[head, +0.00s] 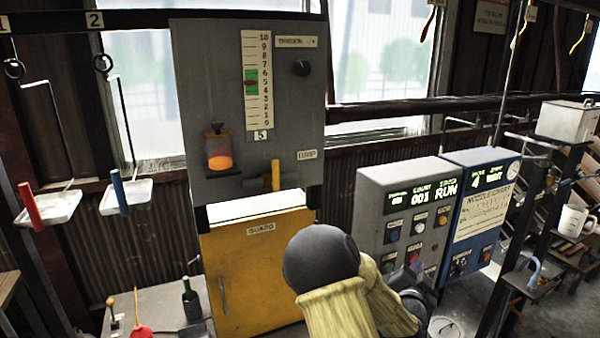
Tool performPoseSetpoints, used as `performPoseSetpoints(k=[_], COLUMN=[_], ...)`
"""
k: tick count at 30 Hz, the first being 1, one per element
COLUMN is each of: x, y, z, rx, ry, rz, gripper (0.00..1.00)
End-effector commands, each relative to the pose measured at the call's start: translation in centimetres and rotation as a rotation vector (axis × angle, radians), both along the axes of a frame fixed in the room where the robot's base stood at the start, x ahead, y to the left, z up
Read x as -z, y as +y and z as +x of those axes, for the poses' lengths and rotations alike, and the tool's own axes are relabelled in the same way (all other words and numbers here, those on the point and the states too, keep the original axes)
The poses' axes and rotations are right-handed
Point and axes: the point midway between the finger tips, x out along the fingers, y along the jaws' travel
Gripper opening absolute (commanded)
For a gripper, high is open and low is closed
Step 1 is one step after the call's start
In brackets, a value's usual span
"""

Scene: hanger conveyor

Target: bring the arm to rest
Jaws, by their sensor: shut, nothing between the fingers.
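My arm rises from the bottom middle of the head view, with a dark rounded joint and pale yellow sleeves. My gripper (414,276) shows small and dark just right of the sleeves, in front of the lower part of the grey control box (370,210). It is shut and empty. Its fingers are partly hidden and hard to make out against the box.
A grey cabinet with a yellow guard door (245,275) stands behind my arm. A blue control box (490,205) is to the right. Two hanging trays (50,207) are at left. A green bottle (191,300) and a red funnel-like thing (138,328) stand on the bench.

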Motion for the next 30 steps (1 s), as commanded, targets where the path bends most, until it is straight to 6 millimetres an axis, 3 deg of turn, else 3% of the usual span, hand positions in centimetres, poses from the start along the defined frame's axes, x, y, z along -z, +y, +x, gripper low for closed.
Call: performPoseSetpoints(k=[5, 12, 17, 24, 30], x=[4.8, 9.4, 10.4, 9.9, 9.1], y=[0.5, 5.6, 9.9, 15.4, 17.6], z=[-2.3, -6.6, -10.5, -18.1, -23.2], rx=[0.040, -0.093, -0.269, -0.598, -0.796], ry=[0.272, 0.679, 0.922, 1.239, 1.408], rz=[0.098, 0.155, 0.125, -0.033, -0.182], gripper=[0.00, 0.00, 0.00, 0.00, 0.00])
